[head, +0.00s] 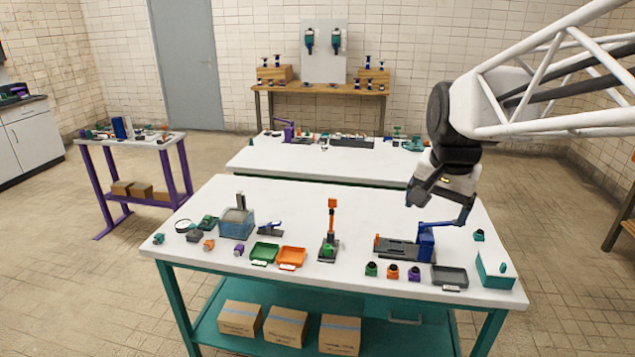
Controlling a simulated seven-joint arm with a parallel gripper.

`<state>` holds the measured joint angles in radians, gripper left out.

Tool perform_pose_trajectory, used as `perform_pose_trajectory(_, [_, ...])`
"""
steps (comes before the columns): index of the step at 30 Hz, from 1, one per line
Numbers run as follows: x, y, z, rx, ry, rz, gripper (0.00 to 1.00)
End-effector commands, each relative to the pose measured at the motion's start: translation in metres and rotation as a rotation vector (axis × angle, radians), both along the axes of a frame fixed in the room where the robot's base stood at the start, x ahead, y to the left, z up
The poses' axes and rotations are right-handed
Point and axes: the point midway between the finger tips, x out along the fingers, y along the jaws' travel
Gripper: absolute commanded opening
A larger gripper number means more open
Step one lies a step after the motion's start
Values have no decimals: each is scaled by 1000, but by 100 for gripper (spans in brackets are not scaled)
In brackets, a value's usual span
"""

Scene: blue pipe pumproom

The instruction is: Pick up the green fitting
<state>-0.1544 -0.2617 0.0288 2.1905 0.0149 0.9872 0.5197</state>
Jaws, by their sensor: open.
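A small green fitting (371,268) with a dark top stands near the front edge of the white workbench (300,212), at the left end of a short row. Another small green piece (328,250) sits at the base of a dark stand with an orange upright, so which one is the task's fitting is not certain. My gripper (436,208) is open and empty. It hangs above the right part of the bench, up and to the right of the row and apart from both green pieces. Its fingertips partly blend with a blue lever behind or below them.
Beside the fitting stand an orange fitting (392,271) and a purple one (414,273). A blue clamp-like fixture (426,243) rises under my gripper. A grey tray (450,277), green tray (264,253) and orange tray (291,257) lie along the front. The bench's back middle is clear.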

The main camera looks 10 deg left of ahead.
Motion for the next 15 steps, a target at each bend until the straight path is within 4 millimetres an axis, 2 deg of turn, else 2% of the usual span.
perform_pose_trajectory(3, [28,17,4,13,9,-39,87])
perform_pose_trajectory(15, [116,79,13,56,37,-181,87])
